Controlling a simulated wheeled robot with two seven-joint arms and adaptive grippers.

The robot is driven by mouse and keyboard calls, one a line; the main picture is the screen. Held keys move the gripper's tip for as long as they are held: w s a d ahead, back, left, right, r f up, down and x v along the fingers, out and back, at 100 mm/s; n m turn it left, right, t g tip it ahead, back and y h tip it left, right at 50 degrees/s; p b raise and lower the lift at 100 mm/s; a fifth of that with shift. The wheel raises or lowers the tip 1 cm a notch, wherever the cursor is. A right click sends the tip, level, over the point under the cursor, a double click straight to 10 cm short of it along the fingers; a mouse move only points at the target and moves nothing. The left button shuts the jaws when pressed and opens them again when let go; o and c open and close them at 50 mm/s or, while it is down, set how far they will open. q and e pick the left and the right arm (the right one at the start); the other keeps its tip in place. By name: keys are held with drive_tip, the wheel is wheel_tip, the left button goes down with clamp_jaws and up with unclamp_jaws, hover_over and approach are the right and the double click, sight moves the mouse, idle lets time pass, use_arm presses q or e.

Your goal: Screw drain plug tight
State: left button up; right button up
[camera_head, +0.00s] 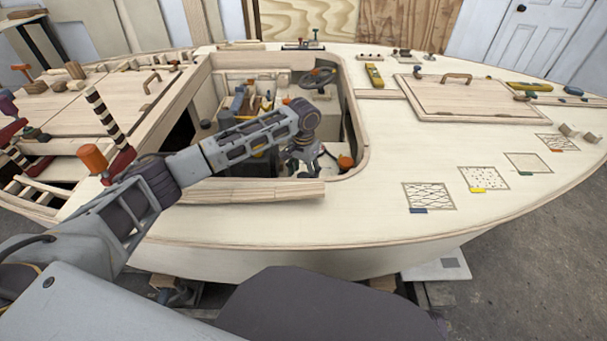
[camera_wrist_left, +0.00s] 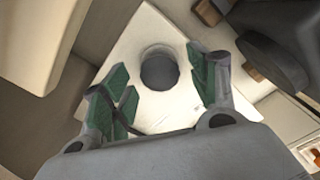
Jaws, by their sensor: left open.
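My left arm reaches across the deck and down into the open cockpit well, and its gripper (camera_head: 304,160) is low inside the well. In the left wrist view the left gripper (camera_wrist_left: 160,100) is open, its two green-padded fingers spread apart with nothing between the pads. Beyond the fingertips a pale plate (camera_wrist_left: 178,110) carries a dark grey round piece (camera_wrist_left: 158,72) with a raised rim. It lies roughly between the fingers, apart from them. I cannot tell whether it is the drain plug or its hole. In the head view the arm and gripper hide this spot. My right gripper is not in view.
The cockpit coaming (camera_head: 356,125) surrounds the well closely. A dark rounded part (camera_wrist_left: 270,60) stands right of the fingers.

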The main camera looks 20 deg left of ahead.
use_arm(q)
drive_tip(key=shift+f, duration=0.15)
drive_tip(key=c, duration=1)
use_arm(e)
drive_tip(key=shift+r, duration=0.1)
use_arm(q)
drive_tip(key=shift+p, duration=1.2)
drive_tip(key=shift+m+p, duration=0.4)
drive_tip(key=shift+p, duration=0.95)
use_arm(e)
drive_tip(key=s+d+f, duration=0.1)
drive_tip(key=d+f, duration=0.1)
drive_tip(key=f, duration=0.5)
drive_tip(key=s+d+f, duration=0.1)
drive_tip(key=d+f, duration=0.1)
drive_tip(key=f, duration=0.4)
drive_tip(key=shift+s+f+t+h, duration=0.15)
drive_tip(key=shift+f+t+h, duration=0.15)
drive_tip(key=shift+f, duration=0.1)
use_arm(q)
drive_tip(key=o, duration=1)
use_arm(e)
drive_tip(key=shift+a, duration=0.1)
